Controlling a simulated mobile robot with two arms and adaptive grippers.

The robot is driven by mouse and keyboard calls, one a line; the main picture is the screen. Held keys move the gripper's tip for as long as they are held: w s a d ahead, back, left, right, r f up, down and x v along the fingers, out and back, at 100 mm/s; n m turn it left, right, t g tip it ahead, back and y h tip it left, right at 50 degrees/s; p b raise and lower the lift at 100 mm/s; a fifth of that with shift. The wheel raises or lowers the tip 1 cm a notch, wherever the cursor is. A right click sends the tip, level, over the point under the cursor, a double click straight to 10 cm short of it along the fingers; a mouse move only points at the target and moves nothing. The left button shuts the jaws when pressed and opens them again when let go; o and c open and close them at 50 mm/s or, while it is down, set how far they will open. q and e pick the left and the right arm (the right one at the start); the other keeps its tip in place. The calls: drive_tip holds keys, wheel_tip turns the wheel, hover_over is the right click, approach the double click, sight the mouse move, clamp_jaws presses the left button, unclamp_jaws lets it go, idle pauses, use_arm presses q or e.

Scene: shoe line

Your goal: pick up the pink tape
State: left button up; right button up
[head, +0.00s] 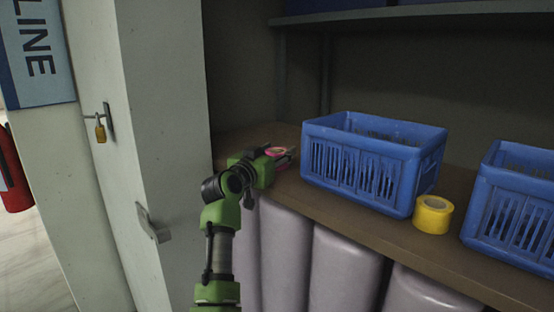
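The pink tape (277,150) lies at the left end of the brown shelf, beside the left blue crate. Only a small part of it shows, because my gripper covers the rest. My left gripper (285,157) is right at the tape, with its dark fingers over or beside it. I cannot tell whether the fingers touch the tape or how far apart they are. My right gripper is not in view.
Two blue crates (350,170) and (500,206) stand on the brown shelf (330,203). A yellow tape roll (433,214) sits between them. A grey cabinet door with a padlock (100,132) stands open at the left. Large pale rolls or cylinders (345,265) stand below the shelf.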

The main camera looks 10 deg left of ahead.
use_arm(q)
drive_tip(key=shift+c, duration=1.3)
